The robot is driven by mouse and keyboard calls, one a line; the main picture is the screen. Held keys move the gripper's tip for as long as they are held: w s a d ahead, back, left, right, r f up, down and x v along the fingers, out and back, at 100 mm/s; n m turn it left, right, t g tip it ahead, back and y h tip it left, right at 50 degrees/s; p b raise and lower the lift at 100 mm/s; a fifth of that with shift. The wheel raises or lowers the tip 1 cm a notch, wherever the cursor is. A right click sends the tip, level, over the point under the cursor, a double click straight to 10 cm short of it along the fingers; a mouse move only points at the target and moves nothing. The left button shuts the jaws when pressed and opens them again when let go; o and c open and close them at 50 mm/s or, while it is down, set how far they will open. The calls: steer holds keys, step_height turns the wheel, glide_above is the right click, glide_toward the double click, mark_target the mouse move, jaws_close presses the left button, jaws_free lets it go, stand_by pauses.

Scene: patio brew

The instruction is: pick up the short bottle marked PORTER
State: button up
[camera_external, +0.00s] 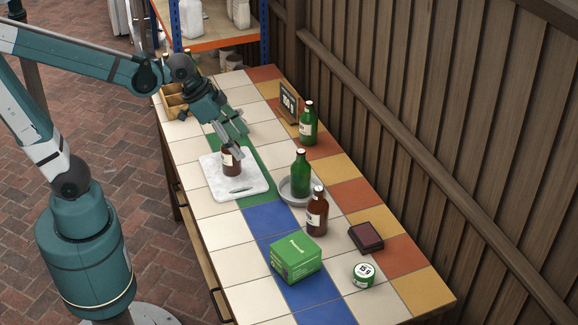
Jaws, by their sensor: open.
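A short brown bottle (231,163) with a pale label stands upright on the white cutting board (252,187). A second brown bottle (317,216) with a pale label stands upright on the tiles, farther right and nearer. The labels are too small to read, so I cannot tell which bottle says PORTER. My gripper (237,139) is open, its fingers tilted down at the top of the bottle on the board. The fingers partly hide that bottle's top. I cannot tell whether they touch it.
A green bottle (300,178) stands in a grey dish (286,191); another green bottle (308,127) stands behind it by a small sign (288,103). A green box (296,259), a round tin (364,274) and a dark red box (366,237) occupy the near end. A wooden fence borders the right.

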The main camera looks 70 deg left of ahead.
mark_target(313, 201)
steer(key=shift+w+d+f+m+g+h+p, duration=0.45)
steer(key=shift+w+d+f+m+p, duration=0.85)
steer(key=shift+w+d+f, duration=1.1)
steer(key=shift+w+d+f+m+g+h+p, duration=0.45)
steer(key=shift+w+d+f+m+p, duration=1.05)
steer(key=shift+w+d, duration=1.6)
steer(key=shift+w+d+f+m+g+h+p, duration=0.2)
steer(key=shift+w+d+f+m+g+p, duration=0.7)
steer(key=shift+w+d+f, duration=1.6)
steer(key=shift+w+d+r, duration=0.15)
steer(key=shift+w+r, duration=0.1)
steer(key=shift+w, duration=0.1)
steer(key=shift+f+t, duration=0.1)
steer(key=shift+t, duration=0.2)
steer(key=shift+x, duration=1.2)
steer(key=shift+b+x, duration=0.65)
steer(key=shift+x, duration=2)
steer(key=shift+s, duration=0.1)
